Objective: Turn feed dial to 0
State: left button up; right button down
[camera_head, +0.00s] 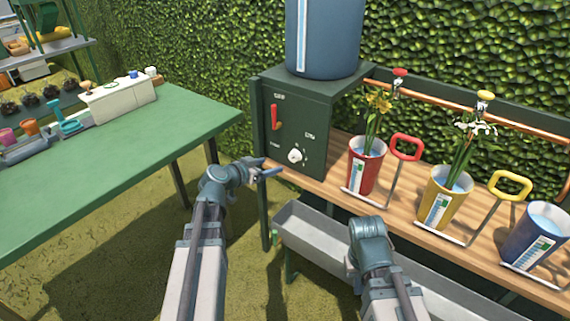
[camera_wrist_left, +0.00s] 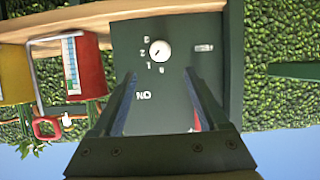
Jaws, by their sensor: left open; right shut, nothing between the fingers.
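The feed dial (camera_head: 295,155) is a small round white knob low on the dark green control box (camera_head: 300,110). In the left wrist view the dial (camera_wrist_left: 160,50) has small white marks around it, and its exact setting is too small to read. My left gripper (camera_head: 272,170) is open and empty, to the left of the dial and apart from it. In the left wrist view its two fingers (camera_wrist_left: 160,76) point at the panel, with the dial beyond the tips and between their lines. My right arm shows at the lower middle, but its gripper fingers are hidden.
A red lever (camera_head: 275,117) sits on the panel above the dial. A blue tank (camera_head: 324,40) stands on the box. A red cup (camera_head: 366,170) with flowers, a yellow cup (camera_head: 442,200) and a blue cup (camera_head: 537,238) stand right. A grey trough (camera_head: 300,225) lies below.

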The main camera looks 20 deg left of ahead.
aim_at(292, 158)
pick_arm(q)
jog(key=b+x, duration=0.4)
jog(key=x, duration=0.8)
jog(key=shift+b, duration=0.3)
jog(key=shift+b+x, duration=0.3)
jog(key=shift+x, duration=0.6)
jog(key=shift+r, duration=0.1)
jog(key=c, duration=1.2)
jog(key=n+h+b, duration=0.1)
jog(key=n+h, duration=0.1)
jog(key=n, duration=0.1)
jog(key=shift+w+a+g, duration=0.1)
jog(key=shift+a+g, duration=0.05)
jog(key=shift+g, duration=0.15)
jog(key=shift+n+h+b, duration=0.75)
jog(key=shift+n+h, duration=0.25)
jog(key=shift+n, duration=0.5)
